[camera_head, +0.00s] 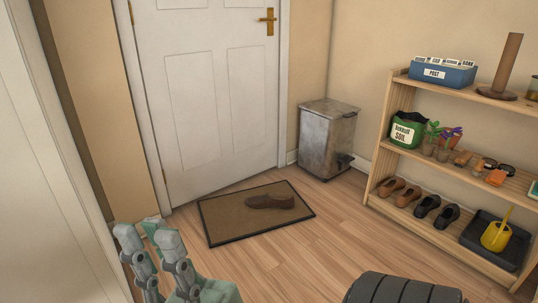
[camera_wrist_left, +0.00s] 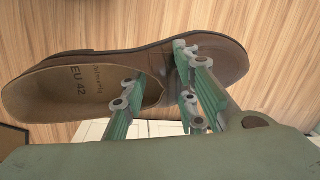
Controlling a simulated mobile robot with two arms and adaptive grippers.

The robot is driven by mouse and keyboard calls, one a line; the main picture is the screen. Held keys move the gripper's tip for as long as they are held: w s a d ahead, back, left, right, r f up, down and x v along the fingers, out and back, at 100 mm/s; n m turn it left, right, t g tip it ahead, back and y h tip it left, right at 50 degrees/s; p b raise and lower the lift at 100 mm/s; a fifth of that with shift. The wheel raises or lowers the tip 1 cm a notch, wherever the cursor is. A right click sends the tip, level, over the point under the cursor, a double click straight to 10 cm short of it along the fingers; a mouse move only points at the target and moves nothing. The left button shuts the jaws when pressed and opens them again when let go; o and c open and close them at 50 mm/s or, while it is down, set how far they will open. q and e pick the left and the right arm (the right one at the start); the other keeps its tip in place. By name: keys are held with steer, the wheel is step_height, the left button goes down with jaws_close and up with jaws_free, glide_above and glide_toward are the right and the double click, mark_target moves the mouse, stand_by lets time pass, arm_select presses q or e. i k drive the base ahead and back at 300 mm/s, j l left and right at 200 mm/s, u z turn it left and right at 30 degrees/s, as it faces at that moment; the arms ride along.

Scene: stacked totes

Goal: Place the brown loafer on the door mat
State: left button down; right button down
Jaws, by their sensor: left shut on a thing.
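In the left wrist view, my left gripper (camera_wrist_left: 160,90) is shut on a brown loafer (camera_wrist_left: 100,45) marked EU 42 inside. One finger is in the shoe opening and the others are against the front upper. Wood floor shows behind this loafer. In the head view, another brown loafer (camera_head: 270,201) lies on the brown door mat (camera_head: 226,222), clear of its dark border.
A white door (camera_head: 205,95) stands behind the mat. A metal bin (camera_head: 327,140) is in the corner. A wooden shelf (camera_head: 425,157) at the right holds shoes, pots and a blue box (camera_head: 440,73). The mat's left part and the floor to its right are clear.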

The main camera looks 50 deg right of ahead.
mark_target(240, 215)
steer(key=z, duration=0.4)
steer(key=i+l+z, duration=0.1)
steer(key=z, duration=0.75)
steer(key=i+z, duration=0.1)
steer(key=z, duration=0.35)
steer(key=i+l, duration=0.05)
